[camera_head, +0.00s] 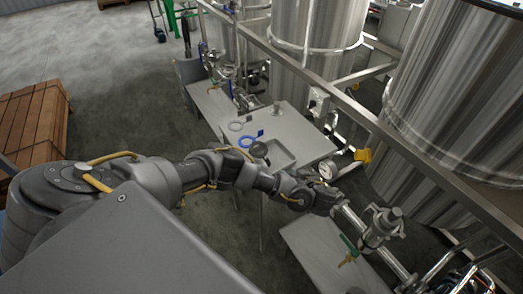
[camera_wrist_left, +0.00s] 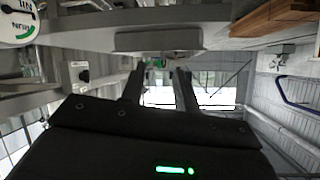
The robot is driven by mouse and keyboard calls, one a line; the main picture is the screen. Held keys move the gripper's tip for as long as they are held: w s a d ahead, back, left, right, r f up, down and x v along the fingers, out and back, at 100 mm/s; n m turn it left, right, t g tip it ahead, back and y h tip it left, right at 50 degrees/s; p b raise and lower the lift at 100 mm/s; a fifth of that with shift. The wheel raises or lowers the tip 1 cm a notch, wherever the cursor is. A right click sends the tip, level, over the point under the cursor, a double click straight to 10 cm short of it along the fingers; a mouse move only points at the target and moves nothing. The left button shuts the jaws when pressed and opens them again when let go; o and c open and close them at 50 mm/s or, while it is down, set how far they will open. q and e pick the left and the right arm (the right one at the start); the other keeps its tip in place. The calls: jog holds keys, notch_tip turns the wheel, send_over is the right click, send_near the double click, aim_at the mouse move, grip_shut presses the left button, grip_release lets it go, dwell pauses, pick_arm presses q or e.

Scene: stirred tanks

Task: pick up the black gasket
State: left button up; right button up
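A small dark round piece (camera_head: 258,149), which looks like the black gasket, lies on the grey metal table (camera_head: 300,130) beside a shallow tray. It is close to my left forearm in the head view. I cannot pick it out in the left wrist view. My left gripper (camera_head: 329,203) is past the table's near right corner, apart from the piece and to its lower right. In the left wrist view the two fingers (camera_wrist_left: 160,90) stand apart with nothing held between them. My right gripper is in neither view.
A blue clamp (camera_head: 247,141) and a pale ring (camera_head: 236,126) lie on the table. A shallow tray (camera_head: 283,153) is at its near side. A pressure gauge (camera_head: 327,169) and a pipe valve (camera_head: 381,226) are close to my left gripper. Large steel tanks (camera_head: 455,90) stand behind a rail.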

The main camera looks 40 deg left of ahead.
aim_at(269, 162)
pick_arm(q)
jog(key=a+n+b, duration=0.1)
jog(key=a+n+y+b, duration=0.1)
jog(key=a+b, duration=0.1)
jog(key=a+f+n+g+b, duration=0.1)
jog(key=a+n+b, duration=0.1)
jog(key=shift+f, duration=0.1)
jog(key=shift+w+a+b, duration=0.2)
jog(key=shift+a+b, duration=0.05)
jog(key=shift+b, duration=0.2)
jog(key=shift+a, duration=0.25)
jog(key=shift+w+a, duration=0.1)
jog(key=shift+a, duration=0.05)
jog(key=p+x, duration=0.2)
jog(key=x, duration=0.2)
jog(key=shift+a, duration=0.2)
jog(key=shift+w+a+f, duration=0.15)
grip_shut()
